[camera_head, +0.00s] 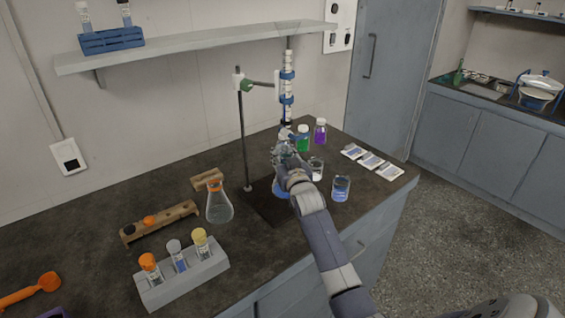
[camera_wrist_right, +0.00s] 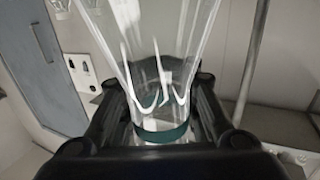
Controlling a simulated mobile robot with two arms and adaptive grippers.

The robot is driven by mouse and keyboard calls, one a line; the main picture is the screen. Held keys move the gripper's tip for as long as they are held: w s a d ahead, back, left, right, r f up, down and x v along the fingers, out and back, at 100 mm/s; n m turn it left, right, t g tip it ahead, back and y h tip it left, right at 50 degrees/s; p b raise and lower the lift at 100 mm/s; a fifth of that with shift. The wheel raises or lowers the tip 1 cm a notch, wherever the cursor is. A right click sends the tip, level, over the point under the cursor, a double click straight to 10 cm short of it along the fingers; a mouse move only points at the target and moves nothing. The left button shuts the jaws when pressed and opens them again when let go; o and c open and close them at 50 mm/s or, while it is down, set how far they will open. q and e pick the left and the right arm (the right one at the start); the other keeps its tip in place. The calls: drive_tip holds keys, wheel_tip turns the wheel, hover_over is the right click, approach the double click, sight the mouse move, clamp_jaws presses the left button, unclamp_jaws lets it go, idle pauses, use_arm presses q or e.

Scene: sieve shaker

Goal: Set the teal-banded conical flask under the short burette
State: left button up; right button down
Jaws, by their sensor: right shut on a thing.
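My right gripper (camera_head: 287,160) is shut on a clear conical flask with a teal band (camera_wrist_right: 162,134), which shows between its fingers in the right wrist view. In the head view the gripper and arm hide most of the flask. A blue patch (camera_head: 282,189) shows just below the gripper, perhaps the flask's base. One burette (camera_head: 287,88) with blue fittings hangs upright on a stand (camera_head: 242,130). Its lower end is just above and behind the gripper. I cannot tell whether the flask touches the dark base plate (camera_head: 262,205). My left gripper is out of view.
A flask with an orange neck band (camera_head: 219,208) stands left of the stand. A vial rack (camera_head: 182,275) is at front left. A shelf (camera_head: 200,43) runs above.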

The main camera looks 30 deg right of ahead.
wheel_tip(320, 180, down, 3)
drive_tip(key=shift+f, duration=0.1)
drive_tip(key=shift+s+f, duration=0.1)
drive_tip(key=shift+f, duration=0.05)
drive_tip(key=c, duration=1.2)
unclamp_jaws()
